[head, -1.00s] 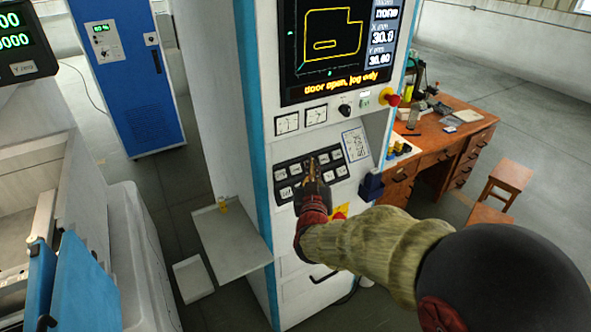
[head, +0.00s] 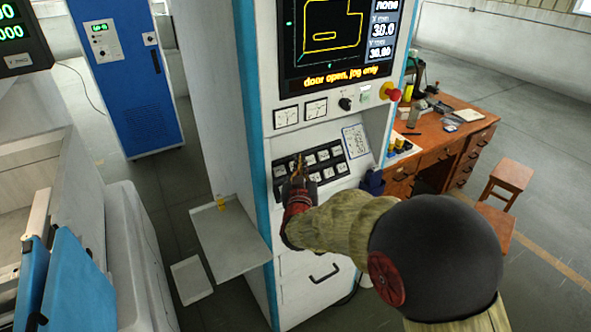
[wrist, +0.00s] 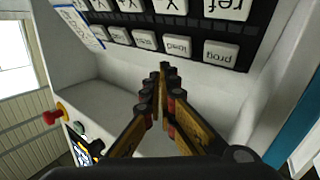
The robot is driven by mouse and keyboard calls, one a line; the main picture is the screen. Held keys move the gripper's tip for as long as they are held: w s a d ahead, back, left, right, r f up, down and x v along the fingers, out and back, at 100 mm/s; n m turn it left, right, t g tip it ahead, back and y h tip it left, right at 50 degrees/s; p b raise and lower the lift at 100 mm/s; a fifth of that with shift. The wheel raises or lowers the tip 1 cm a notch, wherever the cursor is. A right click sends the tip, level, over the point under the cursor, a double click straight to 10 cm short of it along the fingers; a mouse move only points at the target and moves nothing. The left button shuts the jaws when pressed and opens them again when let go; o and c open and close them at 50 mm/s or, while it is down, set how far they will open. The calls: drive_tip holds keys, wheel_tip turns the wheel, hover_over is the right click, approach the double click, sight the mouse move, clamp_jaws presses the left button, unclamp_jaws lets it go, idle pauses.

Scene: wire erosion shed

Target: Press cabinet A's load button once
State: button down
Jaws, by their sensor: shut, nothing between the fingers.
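The white cabinet with blue edges (head: 287,92) carries a dark key panel (head: 325,172) with two rows of white keys. No letter naming the cabinet is readable. In the wrist view the labels are upside down; the load button (wrist: 177,46) sits beside the prog key (wrist: 221,52). My gripper (head: 299,160) is shut and empty, in front of the panel's left part in the head view. In the wrist view its fingertips (wrist: 163,68) are just below the load button in the picture, slightly to its left. Contact with a key cannot be told.
The cabinet screen (head: 335,40) reads "door open, jog only". A red emergency knob (head: 392,95) is right of the panel. A side shelf (head: 232,245) sticks out at left. A wooden desk (head: 440,150) and stool (head: 507,180) stand at right.

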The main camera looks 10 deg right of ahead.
drive_tip(key=shift+w+a+f, duration=0.2)
drive_tip(key=shift+w+f, duration=0.25)
drive_tip(key=shift+w, duration=0.05)
drive_tip(key=shift+w+f+b, duration=0.1)
drive_tip(key=shift+b, duration=0.25)
idle(0.9)
drive_tip(key=shift+w+a+f, duration=0.1)
drive_tip(key=shift+w, duration=0.15)
drive_tip(key=shift+w+a+f+b, duration=0.1)
drive_tip(key=shift+w+f+b, duration=0.15)
drive_tip(key=shift+b, duration=0.2)
idle(0.6)
drive_tip(key=shift+r, duration=0.1)
drive_tip(key=shift+s+d+r, duration=0.25)
drive_tip(key=shift+s+r, duration=0.15)
drive_tip(key=shift+s, duration=0.2)
idle(0.3)
drive_tip(key=s+r+p, duration=0.1)
drive_tip(key=s, duration=0.1)
drive_tip(key=s+d+r, duration=0.1)
drive_tip(key=s+r, duration=0.1)
drive_tip(key=shift+d+p, duration=0.1)
drive_tip(key=shift+p, duration=0.3)
